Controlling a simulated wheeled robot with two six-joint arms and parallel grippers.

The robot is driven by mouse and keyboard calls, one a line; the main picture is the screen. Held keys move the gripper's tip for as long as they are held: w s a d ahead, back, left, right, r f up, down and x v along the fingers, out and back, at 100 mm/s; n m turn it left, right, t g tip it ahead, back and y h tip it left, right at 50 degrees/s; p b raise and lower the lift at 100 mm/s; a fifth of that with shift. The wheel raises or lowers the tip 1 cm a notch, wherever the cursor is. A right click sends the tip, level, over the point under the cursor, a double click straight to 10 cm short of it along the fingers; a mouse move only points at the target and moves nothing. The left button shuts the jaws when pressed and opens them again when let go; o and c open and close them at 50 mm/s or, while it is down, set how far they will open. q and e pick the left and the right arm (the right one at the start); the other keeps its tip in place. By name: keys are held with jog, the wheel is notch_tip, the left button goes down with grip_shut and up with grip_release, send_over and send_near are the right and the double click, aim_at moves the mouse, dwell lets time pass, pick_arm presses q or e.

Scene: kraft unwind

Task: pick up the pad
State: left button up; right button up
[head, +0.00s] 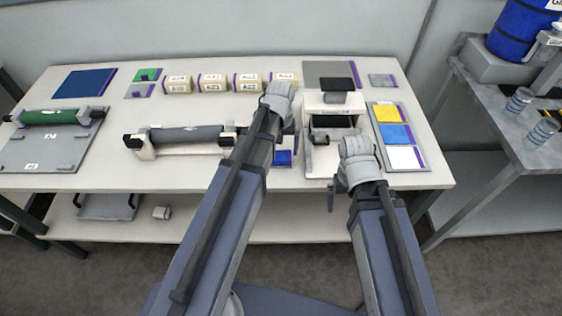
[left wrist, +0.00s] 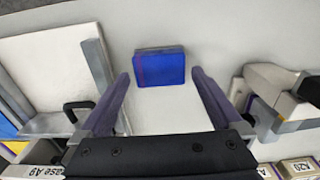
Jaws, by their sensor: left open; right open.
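A small blue pad (head: 283,158) lies on the table near the front edge, between the roller stand and the white machine. In the left wrist view the blue pad (left wrist: 160,67) lies flat, with the spread purple fingers of my left gripper (left wrist: 160,84) on either side of its near part. A gap shows between pad and fingers. In the head view my left gripper (head: 280,122) is above and behind the pad, its fingertips mostly hidden by the wrist.
A white machine (head: 312,102) stands right of the pad, and a dark roller on a stand (head: 185,134) left. A tray of coloured cards (head: 420,165) lies farther right. A green roller (head: 48,117) sits at far left.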

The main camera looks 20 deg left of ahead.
aim_at(281, 155)
pick_arm(q)
notch_tip(281, 155, down, 4)
jog(key=b, duration=0.3)
jog(key=shift+w, duration=0.1)
jog(key=shift+r, duration=0.1)
jog(key=shift+c, duration=0.2)
jog(key=c, duration=1)
jog(key=shift+r, duration=0.1)
notch_tip(281, 155, up, 10)
jog(key=p, duration=1)
